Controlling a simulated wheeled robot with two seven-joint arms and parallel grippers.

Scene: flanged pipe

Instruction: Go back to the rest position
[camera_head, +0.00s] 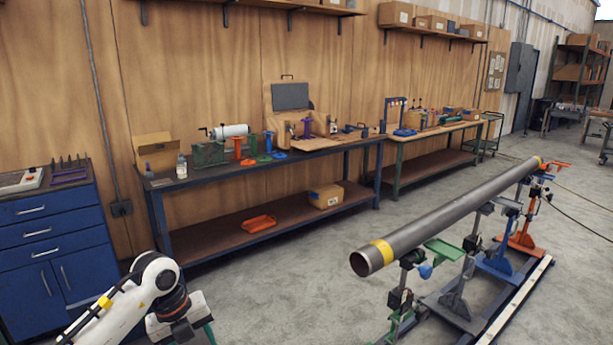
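My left arm comes in at the bottom left. Its white links and dark wrist lead to my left gripper (192,326), which is low in the picture and partly cut off by the bottom edge. A small green part shows beside it. I cannot tell whether its fingers are open or shut, and I see no object held in it. My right gripper is not in view. A long grey steel pipe (450,215) with yellow bands near its ends rests on several stands at the right, well apart from my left gripper.
The pipe stands sit on a floor frame (497,325) at the lower right. A workbench (300,152) with tools runs along the wooden wall, with a second bench (440,130) beyond. A blue cabinet (50,245) stands at left. Grey floor (290,285) is clear between the arm and the pipe.

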